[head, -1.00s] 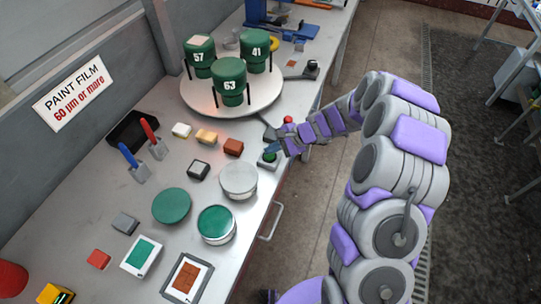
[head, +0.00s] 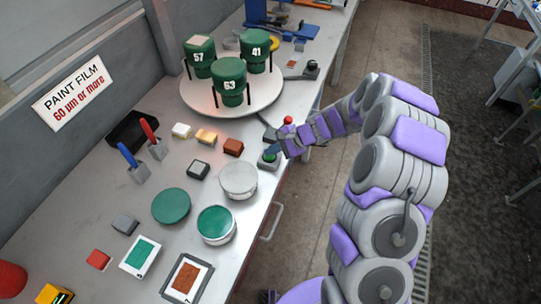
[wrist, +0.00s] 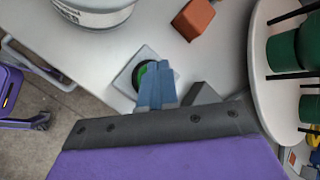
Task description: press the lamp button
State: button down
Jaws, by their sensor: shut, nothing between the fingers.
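The lamp button is a green round button (head: 268,158) on a small grey square base near the table's front edge. It also shows in the wrist view as a green disc (wrist: 141,77) with a dark ring on a pale plate (wrist: 126,78). My gripper (head: 273,153) is shut and empty, with its blue fingers at the button. In the wrist view the fingers (wrist: 155,85) cover the right part of the green disc. Whether the fingertips touch it or push it down I cannot tell.
A white can (head: 238,181) stands beside the button at the front left. A red-knobbed lever (head: 288,120) is just behind my gripper. A brown block (head: 233,147) lies to the left. A round turntable (head: 270,96) with numbered green pots is farther back.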

jog(key=shift+r, duration=0.1)
dwell(0.3)
jog(key=shift+r+p, duration=0.65)
jog(key=shift+r, duration=0.1)
jog(key=shift+r+p, duration=2)
jog(key=shift+r, duration=1)
